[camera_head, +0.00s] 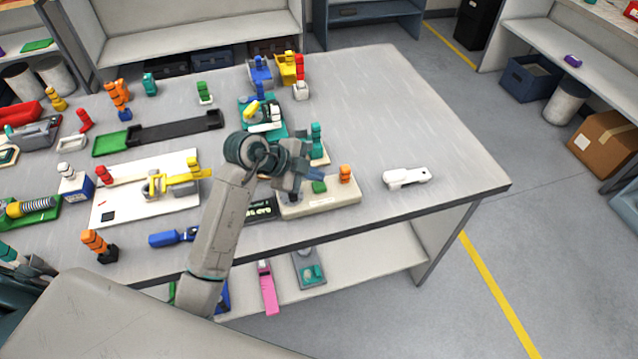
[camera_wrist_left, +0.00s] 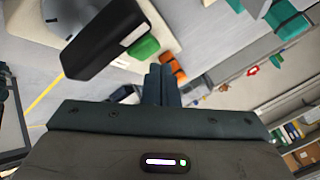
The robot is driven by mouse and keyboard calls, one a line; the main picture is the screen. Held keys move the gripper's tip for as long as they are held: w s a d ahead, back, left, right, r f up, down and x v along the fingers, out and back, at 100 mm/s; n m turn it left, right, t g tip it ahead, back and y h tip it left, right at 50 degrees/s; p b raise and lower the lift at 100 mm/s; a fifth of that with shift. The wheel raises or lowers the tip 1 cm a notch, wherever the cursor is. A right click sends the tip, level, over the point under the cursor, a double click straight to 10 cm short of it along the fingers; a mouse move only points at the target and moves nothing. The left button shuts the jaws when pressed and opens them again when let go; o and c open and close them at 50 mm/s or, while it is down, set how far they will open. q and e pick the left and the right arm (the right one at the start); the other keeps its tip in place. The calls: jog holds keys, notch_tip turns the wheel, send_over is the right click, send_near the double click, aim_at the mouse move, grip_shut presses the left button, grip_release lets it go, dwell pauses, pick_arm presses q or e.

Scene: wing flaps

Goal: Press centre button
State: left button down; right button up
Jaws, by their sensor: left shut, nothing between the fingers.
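A beige panel (camera_head: 330,201) lies near the table's front edge. A green button (camera_head: 319,187) sits at its middle and an orange knob (camera_head: 345,173) on its right part. My left gripper (camera_head: 288,183) is shut and empty, over the left part of the panel, left of the green button. In the left wrist view the closed fingers (camera_wrist_left: 160,84) show with the green button (camera_wrist_left: 143,47) up and left of their tips, and the orange knob (camera_wrist_left: 175,70) just beyond them. The fingers appear apart from the button. My right gripper is not in view.
A dark block (camera_wrist_left: 103,40) stands close beside the green button in the left wrist view. A black display (camera_head: 262,210) is left of the panel. A teal figure (camera_head: 316,140) stands behind it. A white device (camera_head: 407,178) lies right, with bare table around it.

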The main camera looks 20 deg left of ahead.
aim_at(314, 186)
pick_arm(q)
jog(key=shift+f, duration=0.15)
dwell(0.5)
jog(key=shift+f, duration=0.25)
jog(key=shift+f, duration=0.6)
dwell(0.7)
jog(key=shift+r+p, duration=0.95)
jog(key=shift+p, duration=0.25)
notch_tip(314, 186, up, 5)
jog(key=p, duration=0.5)
jog(key=shift+r+p, duration=0.1)
jog(key=shift+p, duration=0.2)
